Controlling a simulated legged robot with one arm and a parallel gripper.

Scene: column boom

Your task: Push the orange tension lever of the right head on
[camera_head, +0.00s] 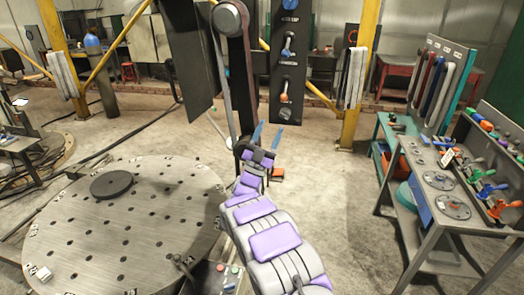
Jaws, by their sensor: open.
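My gripper (267,136) is at the end of my purple and grey arm, below the panel. Its two blue fingers are spread apart with nothing between them. The gripper appears apart from the lever. I cannot read which head the panel belongs to.
A round, perforated metal table (150,222) with a dark disc (111,184) stands at left. A dark column (238,75) is left of the panel. A workbench (416,165) at right carries several coloured clamps. Open concrete floor (335,185) lies between the arm and bench.

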